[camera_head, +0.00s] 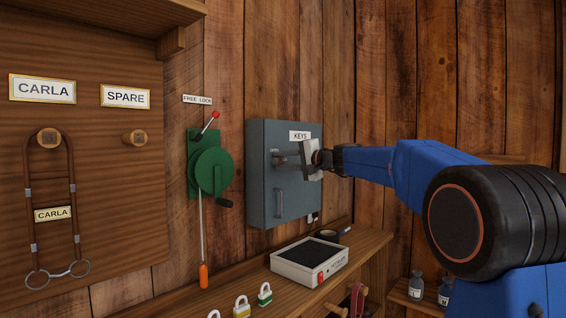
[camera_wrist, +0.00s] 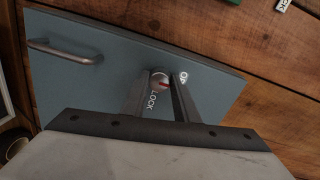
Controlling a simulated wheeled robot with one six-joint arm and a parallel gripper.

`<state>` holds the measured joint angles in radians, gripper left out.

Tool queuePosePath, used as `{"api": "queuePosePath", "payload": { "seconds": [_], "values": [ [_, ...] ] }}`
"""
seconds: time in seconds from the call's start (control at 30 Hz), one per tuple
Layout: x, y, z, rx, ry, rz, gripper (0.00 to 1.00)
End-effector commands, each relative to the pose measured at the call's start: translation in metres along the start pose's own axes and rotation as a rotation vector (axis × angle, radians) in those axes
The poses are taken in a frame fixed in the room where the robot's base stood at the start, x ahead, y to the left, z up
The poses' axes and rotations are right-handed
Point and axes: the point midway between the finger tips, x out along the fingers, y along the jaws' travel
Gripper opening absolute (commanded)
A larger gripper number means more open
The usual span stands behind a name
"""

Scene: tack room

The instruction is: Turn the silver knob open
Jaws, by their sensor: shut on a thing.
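The silver knob (camera_wrist: 158,78) is on the front of a blue-grey key cabinet (camera_head: 264,205), which also shows in the wrist view (camera_wrist: 100,75). My gripper (camera_head: 287,157) is at the upper part of the cabinet door. In the wrist view its two fingers (camera_wrist: 161,83) are on either side of the knob and shut on it. A red mark shows on the knob, between the word LOCK (camera_wrist: 152,99) and a partly hidden label starting with OP (camera_wrist: 183,77). In the head view the knob is mostly hidden by my gripper.
A bar handle (camera_head: 279,200) sits lower on the door. A green crank winch (camera_head: 211,170) hangs to the left. On the shelf below are a white tray with a dark top (camera_head: 297,272) and several padlocks. A wooden board with bridle and name plates (camera_head: 43,88) is far left.

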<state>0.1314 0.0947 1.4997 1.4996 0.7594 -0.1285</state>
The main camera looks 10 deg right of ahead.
Motion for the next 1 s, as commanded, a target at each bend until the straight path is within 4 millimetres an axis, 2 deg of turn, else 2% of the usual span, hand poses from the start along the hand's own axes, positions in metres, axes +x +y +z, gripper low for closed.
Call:
{"api": "queuePosePath", "payload": {
  "seconds": [0.43,0.47,0.5,0.53,0.87,1.0],
  "values": [
    [0.001,0.002,0.001,-0.009,-0.001,0.002,0.05],
    [0.001,0.002,0.001,-0.009,-0.001,0.002,0.32],
    [0.001,0.002,0.001,-0.009,-0.001,0.002,0.41],
    [0.001,0.001,0.001,-0.009,-0.001,0.002,0.46],
    [-0.002,0.000,0.000,-0.009,0.000,0.001,0.46],
    [-0.014,-0.001,0.000,-0.010,0.001,0.000,0.46]
  ]
}}
